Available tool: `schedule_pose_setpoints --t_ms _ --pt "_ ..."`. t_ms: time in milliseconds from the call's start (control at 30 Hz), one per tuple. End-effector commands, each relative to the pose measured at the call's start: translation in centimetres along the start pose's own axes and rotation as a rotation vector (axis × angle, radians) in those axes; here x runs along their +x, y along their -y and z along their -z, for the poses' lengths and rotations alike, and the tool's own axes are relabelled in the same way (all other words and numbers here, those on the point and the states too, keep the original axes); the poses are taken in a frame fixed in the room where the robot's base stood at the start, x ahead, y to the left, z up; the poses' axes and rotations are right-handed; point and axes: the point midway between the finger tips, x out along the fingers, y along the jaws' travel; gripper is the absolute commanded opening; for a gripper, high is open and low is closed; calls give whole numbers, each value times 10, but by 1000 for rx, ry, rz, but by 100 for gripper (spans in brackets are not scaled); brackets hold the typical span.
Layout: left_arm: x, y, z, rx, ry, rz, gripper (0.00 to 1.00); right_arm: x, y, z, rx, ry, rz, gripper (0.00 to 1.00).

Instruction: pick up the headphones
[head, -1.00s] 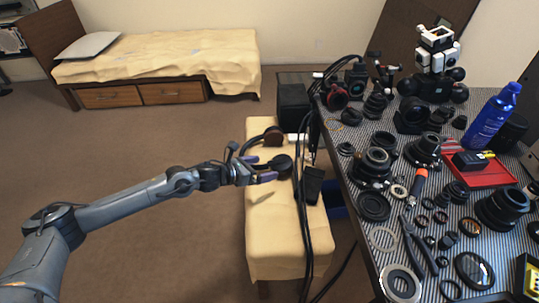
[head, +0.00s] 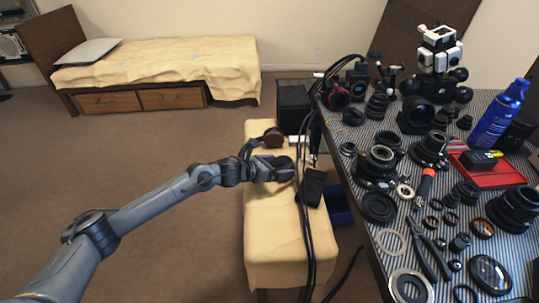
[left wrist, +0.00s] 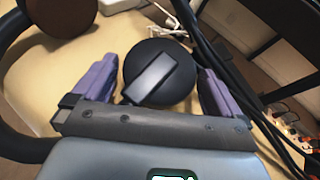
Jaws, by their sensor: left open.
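The headphones (head: 273,137) lie on the cream-covered bench, with a brown ear cup toward the back and a dark ear cup nearer my left gripper. In the left wrist view the dark round ear cup of the headphones (left wrist: 178,88) sits between the two purple fingers of my left gripper (left wrist: 158,70). The fingers are open, with a gap visible on the right side. The brown cup is beyond at the upper left, and the dark band curves along the left edge. In the head view my left gripper (head: 284,169) covers most of the near cup. My right gripper is out of view.
Black cables (head: 303,225) hang between the bench (head: 275,245) and the striped table, close to the right of my left gripper. A black object (head: 312,187) lies on the bench's right edge. The table (head: 400,175) is crowded with lens parts. The floor at left is clear.

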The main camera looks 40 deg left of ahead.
Motion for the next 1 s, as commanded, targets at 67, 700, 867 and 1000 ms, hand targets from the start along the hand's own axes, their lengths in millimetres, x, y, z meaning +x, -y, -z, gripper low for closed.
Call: schedule_pose_setpoints --t_ms 67,700,867,1000 --pt "0 0 0 0 0 0 100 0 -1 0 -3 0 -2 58" --pt "-1 0 -4 1 3 0 44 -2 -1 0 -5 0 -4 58" --pt "-7 2 -18 2 4 1 44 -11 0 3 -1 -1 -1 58" --pt "-16 5 -40 3 5 1 44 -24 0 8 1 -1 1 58"
